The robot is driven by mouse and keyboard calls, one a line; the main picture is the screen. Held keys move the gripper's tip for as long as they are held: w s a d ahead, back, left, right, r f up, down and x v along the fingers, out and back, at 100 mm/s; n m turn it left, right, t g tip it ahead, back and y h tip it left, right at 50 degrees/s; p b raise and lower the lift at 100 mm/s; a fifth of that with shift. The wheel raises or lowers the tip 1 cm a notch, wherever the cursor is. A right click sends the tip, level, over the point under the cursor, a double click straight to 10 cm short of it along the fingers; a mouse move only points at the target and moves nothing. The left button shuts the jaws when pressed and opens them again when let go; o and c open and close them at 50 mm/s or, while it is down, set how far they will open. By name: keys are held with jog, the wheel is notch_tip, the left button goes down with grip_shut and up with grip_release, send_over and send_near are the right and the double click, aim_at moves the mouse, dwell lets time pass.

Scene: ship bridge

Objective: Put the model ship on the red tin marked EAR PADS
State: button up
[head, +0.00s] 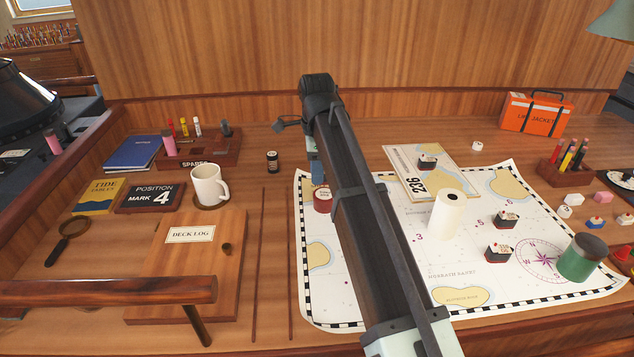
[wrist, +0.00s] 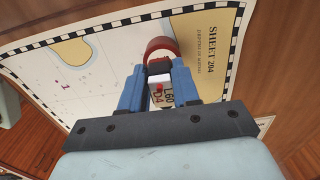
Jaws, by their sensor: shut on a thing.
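My gripper (wrist: 160,92) has blue fingers, shut on a small white and black block with dark lettering and a red dot, seemingly the model ship (wrist: 161,92). In the head view the arm hides the held ship, and only part of a blue finger (head: 318,172) shows. The red tin (head: 322,200) stands on the chart's left part, just below that finger in the picture; its white label is too small to read surely. In the wrist view the red tin (wrist: 160,47) shows just beyond the ship, partly hidden by it. I cannot tell whether they touch.
The chart (head: 470,285) bears similar small black-and-white pieces (head: 500,250), a white roll (head: 447,213) and a green tin (head: 582,258). A mug (head: 209,185) and the deck log box (head: 190,255) stand left. Bare desk lies between the box and chart.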

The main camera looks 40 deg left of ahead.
jog(key=shift+f, duration=1.9)
jog(key=shift+f, duration=0.1)
jog(key=o, duration=1)
notch_tip(320, 180, up, 12)
jog(key=shift+r, duration=0.15)
